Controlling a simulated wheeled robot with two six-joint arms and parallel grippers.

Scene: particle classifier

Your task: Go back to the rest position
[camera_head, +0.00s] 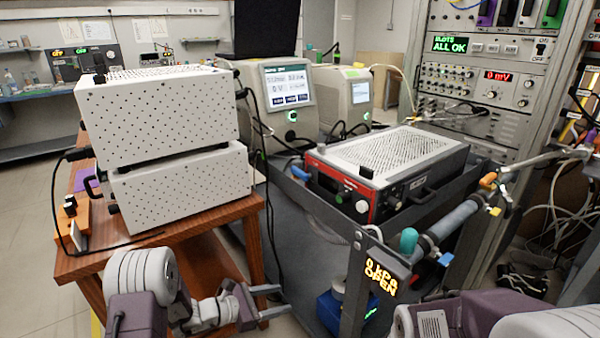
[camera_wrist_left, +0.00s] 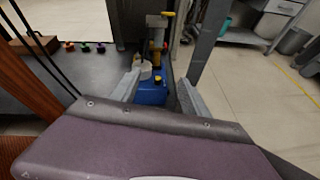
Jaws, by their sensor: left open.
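My left gripper (camera_head: 280,300) is open and empty, in front of the cart's near side at the bottom of the head view. In the left wrist view its two fingers are spread apart (camera_wrist_left: 160,84), with a blue container (camera_wrist_left: 152,92) visible beyond and between them, and nothing is held. The same blue container (camera_head: 335,308) sits low in the cart in the head view, to the right of the fingers. My right arm shows only as links at the bottom right; its gripper is out of the frame.
A wooden table (camera_head: 218,212) with two stacked white perforated boxes (camera_head: 160,110) stands left. A grey cart (camera_head: 290,200) carries a red-fronted instrument (camera_head: 345,195) and a pipe (camera_head: 450,222). An orange display (camera_head: 380,278) reads "0 kPa OPEN". An equipment rack (camera_head: 480,70) stands right.

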